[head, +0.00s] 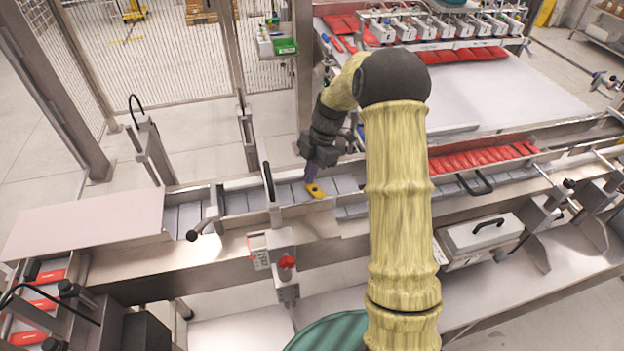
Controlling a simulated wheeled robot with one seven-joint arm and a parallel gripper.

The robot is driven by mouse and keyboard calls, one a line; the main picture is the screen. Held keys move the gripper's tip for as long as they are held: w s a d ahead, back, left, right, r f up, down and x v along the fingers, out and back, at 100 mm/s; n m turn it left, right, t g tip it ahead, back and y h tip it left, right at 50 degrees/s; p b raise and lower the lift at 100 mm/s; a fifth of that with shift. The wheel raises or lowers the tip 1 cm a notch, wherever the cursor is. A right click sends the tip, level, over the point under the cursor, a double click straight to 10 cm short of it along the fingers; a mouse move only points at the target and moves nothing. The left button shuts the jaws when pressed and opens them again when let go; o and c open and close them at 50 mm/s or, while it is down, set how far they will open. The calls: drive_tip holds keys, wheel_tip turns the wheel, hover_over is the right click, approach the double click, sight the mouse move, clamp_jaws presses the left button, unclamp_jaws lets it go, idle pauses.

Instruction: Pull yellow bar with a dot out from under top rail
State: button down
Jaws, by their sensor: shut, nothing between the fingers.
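A small yellow bar (316,191) with a dark spot on it lies on the grey conveyor, left of my arm and near the picture's middle. My gripper (311,178) points down at the bar's upper end, with its fingers shut and empty. I cannot tell whether the fingertips touch the bar. A metal rail (235,184) runs along the conveyor's far side. My arm hides part of the conveyor and rail to the right. The bar appears uncovered on its near side; I cannot tell whether its far end is under a rail.
A black-handled upright bracket (270,190) stands just left of the bar. A red knob (287,262) sits on the near side. Red packs (480,158) fill the conveyor at right. The conveyor's left part has a flat cover (85,222).

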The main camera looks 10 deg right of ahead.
sight(314, 192)
drive_tip(key=p+x, duration=0.3)
drive_tip(key=x, duration=0.5)
drive_tip(key=shift+s+a+f, duration=0.1)
drive_tip(key=shift+f, duration=0.15)
drive_tip(key=d+p, duration=0.1)
drive_tip(key=w+d+p, duration=0.1)
drive_tip(key=d, duration=0.1)
drive_tip(key=shift+w+f, duration=0.15)
drive_tip(key=shift+w, duration=0.05)
drive_tip(key=shift+w+d+f, duration=0.1)
drive_tip(key=shift+d, duration=0.25)
drive_tip(key=shift+d, duration=0.1)
